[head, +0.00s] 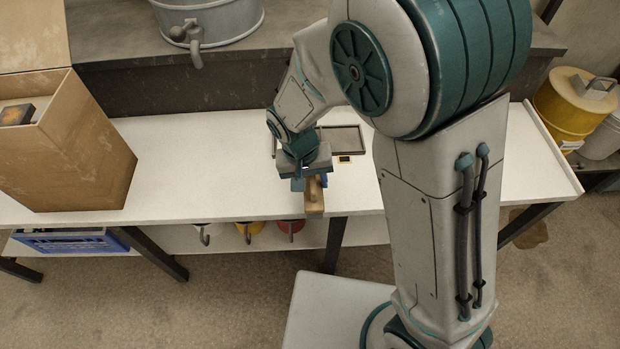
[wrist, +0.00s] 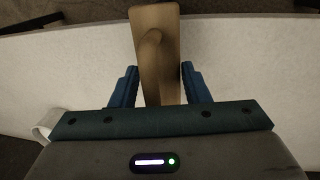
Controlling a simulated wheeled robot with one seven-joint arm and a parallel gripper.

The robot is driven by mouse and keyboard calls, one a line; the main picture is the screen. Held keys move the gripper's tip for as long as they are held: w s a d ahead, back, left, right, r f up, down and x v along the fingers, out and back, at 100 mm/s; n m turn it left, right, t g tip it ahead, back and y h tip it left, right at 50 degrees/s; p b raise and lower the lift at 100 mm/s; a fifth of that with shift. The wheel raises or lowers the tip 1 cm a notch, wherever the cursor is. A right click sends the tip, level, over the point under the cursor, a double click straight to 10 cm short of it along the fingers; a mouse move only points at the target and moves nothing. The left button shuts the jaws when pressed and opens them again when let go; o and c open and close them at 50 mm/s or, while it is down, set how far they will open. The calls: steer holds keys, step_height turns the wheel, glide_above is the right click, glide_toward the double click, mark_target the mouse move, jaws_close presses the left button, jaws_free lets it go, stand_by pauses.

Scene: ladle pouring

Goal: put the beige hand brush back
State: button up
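The beige hand brush (head: 314,196) is at the front edge of the white table, below my gripper (head: 310,183). In the wrist view the brush (wrist: 158,60) lies between the two blue fingers of my gripper (wrist: 159,85) and runs away toward the top of the picture. The bristles cannot be made out. A dark shallow rectangular tray (head: 342,129) lies on the table behind my gripper, with a small yellow-marked label (head: 344,159) at its front. My wrist hides part of the tray.
A tall open cardboard box (head: 85,150) stands at the left of the white table (head: 200,160). Ladles with hooked handles (head: 248,236) show below the table's front edge, beside a blue crate (head: 70,241). A metal bucket with a tap (head: 225,20) stands behind. A yellow container (head: 570,105) is at right.

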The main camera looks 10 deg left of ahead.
steer(key=o, duration=0.4)
steer(key=shift+c, duration=0.2)
step_height(320, 180, up, 12)
steer(key=a+p, duration=0.2)
steer(key=p, duration=0.1)
steer(key=s+d+r+m, duration=0.1)
steer(key=s+d+r, duration=0.1)
steer(key=d, duration=0.6)
steer(key=s+d+r+m+t+y, duration=0.1)
steer(key=s+d+r, duration=0.1)
steer(key=d, duration=0.6)
steer(key=s+d+r+m, duration=0.1)
steer(key=s+d+r, duration=0.1)
steer(key=d, duration=0.7)
steer(key=shift+s+y, duration=0.3)
steer(key=shift+y, duration=0.1)
